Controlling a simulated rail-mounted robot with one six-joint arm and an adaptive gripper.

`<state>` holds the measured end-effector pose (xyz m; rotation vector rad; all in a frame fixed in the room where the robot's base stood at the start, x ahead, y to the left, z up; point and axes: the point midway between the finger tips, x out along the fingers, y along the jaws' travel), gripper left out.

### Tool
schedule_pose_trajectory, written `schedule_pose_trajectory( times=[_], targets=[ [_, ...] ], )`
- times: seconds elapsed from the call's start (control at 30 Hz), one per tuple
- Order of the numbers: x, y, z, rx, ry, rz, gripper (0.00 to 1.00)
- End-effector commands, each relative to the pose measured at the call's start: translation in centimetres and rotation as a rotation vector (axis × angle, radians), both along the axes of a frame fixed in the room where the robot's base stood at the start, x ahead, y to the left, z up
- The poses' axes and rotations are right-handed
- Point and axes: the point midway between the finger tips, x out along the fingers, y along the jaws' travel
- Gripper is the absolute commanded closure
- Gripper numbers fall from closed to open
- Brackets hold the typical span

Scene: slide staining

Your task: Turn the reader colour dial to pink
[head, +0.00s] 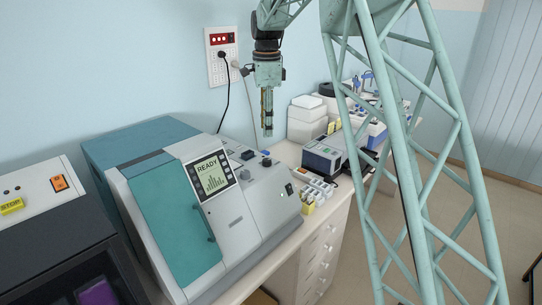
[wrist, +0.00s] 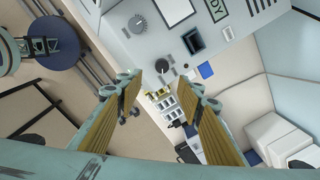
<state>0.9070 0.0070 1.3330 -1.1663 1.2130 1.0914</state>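The reader (head: 190,190) is a teal and pale grey machine with a lit screen (head: 209,175) showing READY. Its sloped panel carries a grey round dial (head: 245,175) and a dark knob (head: 266,161) near the far edge. In the wrist view the grey dial (wrist: 137,24) has marks around it, and the dark knob (wrist: 162,66) shows between the fingertips. I cannot tell which is the colour dial; no pink marking is readable. My gripper (head: 268,132) points down above the panel's far end. In the wrist view its fingers (wrist: 163,84) are apart, with nothing held.
A dark square part (wrist: 193,40) sits on the panel near the knobs. A small rack (head: 318,188) and a grey-blue device (head: 326,154) stand beyond the reader. A wall outlet with a cable (head: 222,55) is behind. White boxes (head: 306,118) stand on the bench.

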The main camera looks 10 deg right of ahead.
Motion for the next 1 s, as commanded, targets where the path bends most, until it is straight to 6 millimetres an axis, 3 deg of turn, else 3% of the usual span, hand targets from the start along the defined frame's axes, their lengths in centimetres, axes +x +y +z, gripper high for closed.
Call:
schedule_pose_trajectory(
  times=[0.67,1.0],
  targets=[
    [0.5,0.0,-0.8,0.001,0.003,-0.017,0.66],
    [0.6,0.0,-3.5,0.001,0.005,-0.017,0.66]
  ],
)
